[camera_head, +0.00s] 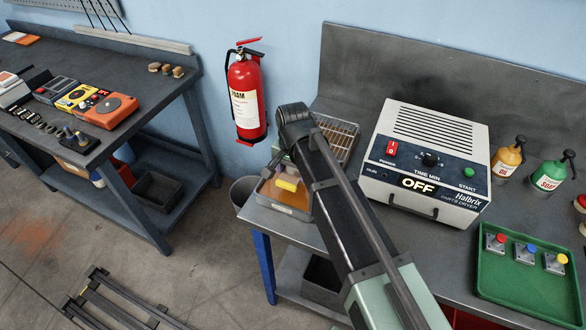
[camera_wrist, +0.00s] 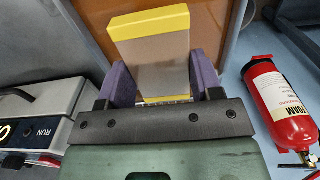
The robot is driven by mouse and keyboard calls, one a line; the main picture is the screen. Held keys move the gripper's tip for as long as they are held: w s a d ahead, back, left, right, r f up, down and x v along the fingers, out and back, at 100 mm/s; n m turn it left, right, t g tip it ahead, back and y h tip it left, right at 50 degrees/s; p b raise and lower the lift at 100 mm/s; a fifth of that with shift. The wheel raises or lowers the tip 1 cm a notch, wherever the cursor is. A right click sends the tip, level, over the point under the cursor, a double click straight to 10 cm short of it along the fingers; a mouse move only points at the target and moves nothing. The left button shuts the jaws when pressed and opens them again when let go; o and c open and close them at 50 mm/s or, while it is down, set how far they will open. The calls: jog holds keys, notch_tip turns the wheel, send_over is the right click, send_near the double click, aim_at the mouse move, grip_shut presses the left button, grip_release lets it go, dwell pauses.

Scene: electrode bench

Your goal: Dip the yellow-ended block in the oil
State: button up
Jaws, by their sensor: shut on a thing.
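The yellow-ended block (camera_wrist: 152,65) is held in my gripper (camera_wrist: 163,82), between its two purple fingers. It has a grey-tan body with a yellow band at each end. In the head view, a yellow end of the block (camera_head: 287,184) shows over the amber oil bath (camera_head: 283,202) at the left end of the bench, beside my arm. In the wrist view, the orange-brown bath (camera_wrist: 204,22) lies behind the block. I cannot tell whether the block's lower end touches the oil. My arm hides part of the gripper and bath in the head view.
A wire rack (camera_head: 337,137) stands behind the bath. A parts dryer reading OFF (camera_head: 428,155), two pump bottles (camera_head: 507,158) and a green tray with buttons (camera_head: 530,280) are to the right. A fire extinguisher (camera_head: 247,95) hangs on the wall behind.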

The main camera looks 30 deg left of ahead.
aim_at(293, 172)
jog(key=shift+r, duration=0.1)
dwell(0.3)
notch_tip(293, 172, up, 5)
jog(key=p, duration=0.5)
jog(key=shift+f, duration=0.2)
